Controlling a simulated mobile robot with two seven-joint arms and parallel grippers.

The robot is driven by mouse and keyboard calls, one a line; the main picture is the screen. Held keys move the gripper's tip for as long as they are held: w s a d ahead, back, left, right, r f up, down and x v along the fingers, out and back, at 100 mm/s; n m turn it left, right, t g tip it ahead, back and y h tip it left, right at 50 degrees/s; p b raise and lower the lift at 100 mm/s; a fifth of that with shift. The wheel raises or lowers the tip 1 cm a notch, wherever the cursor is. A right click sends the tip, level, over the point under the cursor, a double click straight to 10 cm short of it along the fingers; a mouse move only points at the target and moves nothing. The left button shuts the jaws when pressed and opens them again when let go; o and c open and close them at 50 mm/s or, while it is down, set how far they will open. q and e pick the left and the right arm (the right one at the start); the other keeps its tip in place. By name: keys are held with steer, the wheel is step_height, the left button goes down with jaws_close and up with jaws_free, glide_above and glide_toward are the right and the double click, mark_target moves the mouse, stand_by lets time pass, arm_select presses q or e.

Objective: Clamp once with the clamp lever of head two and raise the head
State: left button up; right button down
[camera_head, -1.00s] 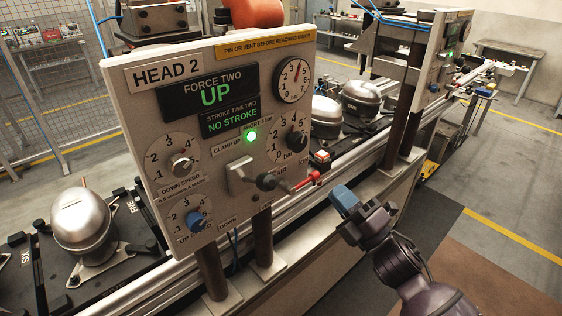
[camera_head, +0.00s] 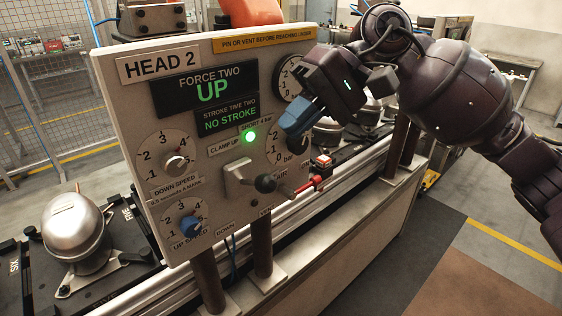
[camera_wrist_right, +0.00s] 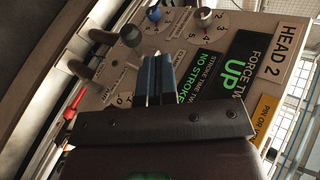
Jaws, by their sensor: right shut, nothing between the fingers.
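The Head 2 panel (camera_head: 135,110) shows "FORCE TWO UP" and "NO STROKE", with a green lamp (camera_head: 250,137) lit. The clamp lever (camera_head: 264,184), with a dark round knob on a pale plate, sticks out low on the panel, beside a "DOWN" label below and a "CLAMP UP" label above. My right gripper (camera_head: 290,128) is shut and empty, its blue fingertips in front of the regulator dial, above and right of the lever. In the right wrist view the blue fingers (camera_wrist_right: 157,80) point toward the panel, and the lever knob (camera_wrist_right: 130,36) is ahead and left. My left gripper is not in view.
A red-handled valve (camera_head: 312,184) sits right of the lever. Knobs for down speed (camera_head: 176,163) and up speed (camera_head: 191,225) are on the panel's left. A silver compressor (camera_head: 75,227) stands on a pallet at left. Open floor (camera_head: 440,270) lies at right.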

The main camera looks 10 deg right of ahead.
steer(key=w+d+r+n+t+h, duration=0.2)
steer(key=d+r+n+t+h, duration=0.1)
steer(key=d+r+n+h, duration=0.1)
steer(key=shift+d+r+n+t+h+b, duration=0.2)
steer(key=shift+r+n+t+h+b, duration=0.1)
steer(key=shift+r+n+h, duration=0.25)
steer(key=p, duration=0.1)
glide_toward(256, 183)
steer(key=w+d+f, duration=0.2)
steer(key=w+f, duration=0.2)
steer(key=shift+s+a+f+m+p, duration=0.15)
steer(key=shift+s+a+f+p, duration=0.1)
steer(key=shift+s+a+f, duration=0.35)
steer(key=shift+s+a+f+m+p, duration=0.1)
steer(key=shift+s+a+f+p, duration=0.2)
steer(key=shift+f, duration=0.4)
